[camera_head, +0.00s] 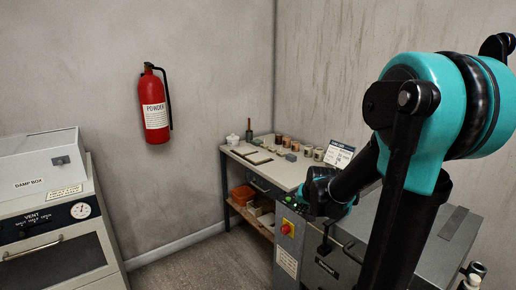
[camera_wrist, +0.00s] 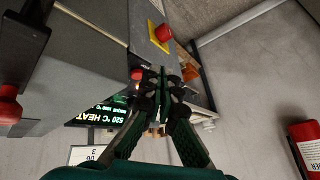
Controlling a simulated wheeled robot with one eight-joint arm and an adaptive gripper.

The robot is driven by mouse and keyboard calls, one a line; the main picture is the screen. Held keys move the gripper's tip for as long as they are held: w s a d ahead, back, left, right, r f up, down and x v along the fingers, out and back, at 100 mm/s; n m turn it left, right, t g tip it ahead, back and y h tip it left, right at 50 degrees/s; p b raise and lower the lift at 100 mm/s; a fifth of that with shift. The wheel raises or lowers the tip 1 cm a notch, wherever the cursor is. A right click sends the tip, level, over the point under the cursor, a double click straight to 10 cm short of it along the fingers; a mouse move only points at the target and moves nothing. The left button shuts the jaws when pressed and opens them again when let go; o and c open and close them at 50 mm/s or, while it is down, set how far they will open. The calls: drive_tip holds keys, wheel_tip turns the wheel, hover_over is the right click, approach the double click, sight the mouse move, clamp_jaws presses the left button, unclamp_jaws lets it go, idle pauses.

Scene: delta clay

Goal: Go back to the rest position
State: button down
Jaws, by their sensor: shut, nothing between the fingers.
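My gripper (camera_wrist: 163,78) shows in the wrist view with its dark fingers together and nothing between them. It hangs in front of a grey machine with a red button (camera_wrist: 163,33) on a yellow plate and a lit display (camera_wrist: 106,113) reading 520 °C HEAT. In the head view my teal and black arm fills the right side and reaches down over the grey machine (camera_head: 366,225). The fingers cannot be made out clearly there.
A worktable (camera_head: 270,168) with small pots and tiles stands in the corner, with an orange bin (camera_head: 243,194) below. A red fire extinguisher (camera_head: 154,104) hangs on the wall. A damp box (camera_head: 42,170) stands at the left. The floor (camera_head: 195,262) between is clear.

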drive_tip(key=s+d+f+n+g, duration=0.1)
drive_tip(key=s+f, duration=0.2)
drive_tip(key=s, duration=0.8)
drive_tip(key=s+d+f+n+g+h, duration=0.1)
drive_tip(key=s+f+n, duration=0.1)
drive_tip(key=s, duration=0.9)
drive_tip(key=shift+d+f+g, duration=0.15)
drive_tip(key=shift+f+g, duration=0.15)
drive_tip(key=shift+f, duration=0.4)
